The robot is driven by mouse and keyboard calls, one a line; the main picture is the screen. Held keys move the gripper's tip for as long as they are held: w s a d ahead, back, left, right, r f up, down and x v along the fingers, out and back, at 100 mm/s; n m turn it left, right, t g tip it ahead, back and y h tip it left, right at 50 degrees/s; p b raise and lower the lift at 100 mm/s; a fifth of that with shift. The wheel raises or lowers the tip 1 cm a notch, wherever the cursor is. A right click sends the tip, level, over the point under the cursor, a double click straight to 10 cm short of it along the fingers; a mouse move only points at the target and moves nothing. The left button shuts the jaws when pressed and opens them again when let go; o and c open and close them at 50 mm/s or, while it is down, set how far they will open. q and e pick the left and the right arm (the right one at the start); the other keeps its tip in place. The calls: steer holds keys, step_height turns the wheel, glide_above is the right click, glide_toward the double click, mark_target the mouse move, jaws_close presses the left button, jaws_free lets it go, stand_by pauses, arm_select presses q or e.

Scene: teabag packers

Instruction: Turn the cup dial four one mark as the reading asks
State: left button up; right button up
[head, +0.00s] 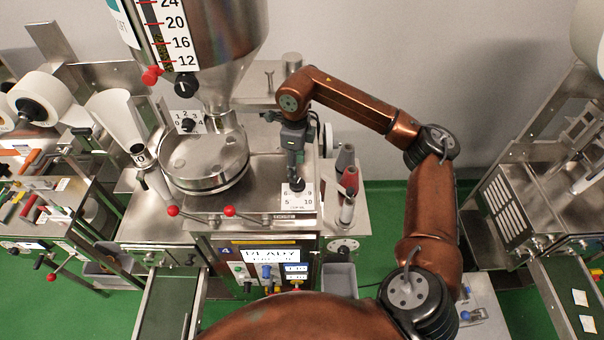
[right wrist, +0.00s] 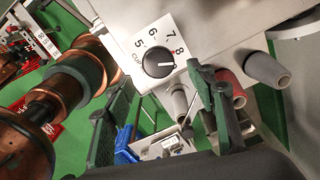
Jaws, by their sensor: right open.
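The cup dial (head: 297,187) is a black round knob on a white numbered plate (head: 298,203), on the front top of the middle machine. In the right wrist view the black knob (right wrist: 158,62) shows the numbers 5 to 8 around it and a white line pointing right, near the 8. My right gripper (head: 296,172) points down just above the dial. In the right wrist view my right gripper (right wrist: 157,80) is open, its fingers on either side of the knob's place in the picture; I cannot tell if they touch it. My left gripper is not in view.
A steel hopper (head: 222,55) with a level scale and a round pan (head: 204,160) stand left of the dial. Red-tipped levers (head: 230,211) are at the front left. Grey and red handles (head: 349,180) stand close on the right. A lit panel (head: 268,255) marked 4 is below.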

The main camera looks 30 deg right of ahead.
mark_target(298, 183)
steer(key=f, duration=0.3)
steer(key=f+p, duration=0.1)
steer(key=f, duration=0.1)
steer(key=shift+s+f, duration=0.2)
steer(key=shift+f, duration=0.5)
steer(key=shift+s, duration=0.1)
steer(key=shift+c, duration=1)
steer(key=c, duration=0.9)
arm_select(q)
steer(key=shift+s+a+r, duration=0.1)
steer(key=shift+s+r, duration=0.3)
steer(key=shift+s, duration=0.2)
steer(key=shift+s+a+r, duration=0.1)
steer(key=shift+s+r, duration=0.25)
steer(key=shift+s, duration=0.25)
arm_select(e)
steer(key=shift+c, duration=0.2)
